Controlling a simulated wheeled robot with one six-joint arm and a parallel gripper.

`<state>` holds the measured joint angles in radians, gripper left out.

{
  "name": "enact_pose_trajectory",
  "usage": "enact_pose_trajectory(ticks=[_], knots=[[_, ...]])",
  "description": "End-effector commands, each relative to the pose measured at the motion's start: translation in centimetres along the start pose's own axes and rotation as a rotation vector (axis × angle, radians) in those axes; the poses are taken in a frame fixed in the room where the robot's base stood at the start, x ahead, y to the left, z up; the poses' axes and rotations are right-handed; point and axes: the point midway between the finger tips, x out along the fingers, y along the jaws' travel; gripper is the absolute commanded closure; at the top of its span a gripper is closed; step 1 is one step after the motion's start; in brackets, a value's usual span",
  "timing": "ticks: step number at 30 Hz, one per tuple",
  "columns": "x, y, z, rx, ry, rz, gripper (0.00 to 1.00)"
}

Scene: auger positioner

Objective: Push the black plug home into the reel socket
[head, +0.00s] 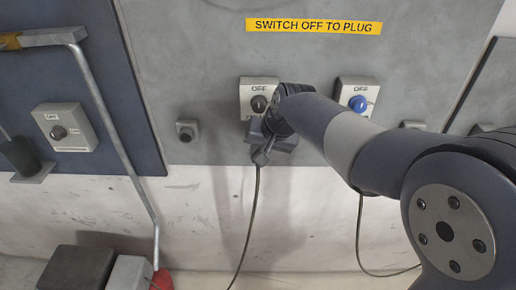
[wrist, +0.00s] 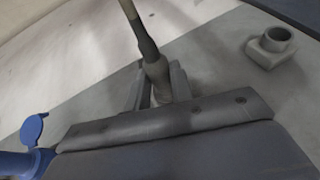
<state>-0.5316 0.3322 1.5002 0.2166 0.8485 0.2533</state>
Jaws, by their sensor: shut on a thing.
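My gripper (head: 268,145) is in front of the grey panel, just below a switch box with a dark knob. In the wrist view its fingers (wrist: 158,88) are shut on the dark plug (wrist: 156,68), whose cable (wrist: 129,10) leaves from its rear end. In the head view the cable (head: 255,205) hangs down from the gripper. The plug's front end is hidden by the gripper, so I cannot tell whether it is in a socket. A small grey socket (head: 187,130) is on the panel to the left; a round-mouthed socket (wrist: 272,46) shows in the wrist view, apart from the plug.
The dark-knob switch box (head: 259,85) reads OFF; a blue-knob box (head: 357,92) is to its right. A blue fitting with a raised lid (wrist: 33,128) is near my gripper. A metal pipe (head: 115,145) runs down the left. A second cable (head: 359,235) hangs right.

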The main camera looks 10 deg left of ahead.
Motion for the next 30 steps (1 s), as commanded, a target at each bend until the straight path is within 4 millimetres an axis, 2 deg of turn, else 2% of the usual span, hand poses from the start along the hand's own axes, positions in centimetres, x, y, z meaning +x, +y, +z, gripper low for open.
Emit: enact_pose_trajectory(ticks=[8, 30], knots=[[-0.1, 0.0, 0.1, 0.0, 0.001, -0.001, 1.0], [-0.9, 0.0, 2.1, -0.001, 0.001, -0.001, 1.0]])
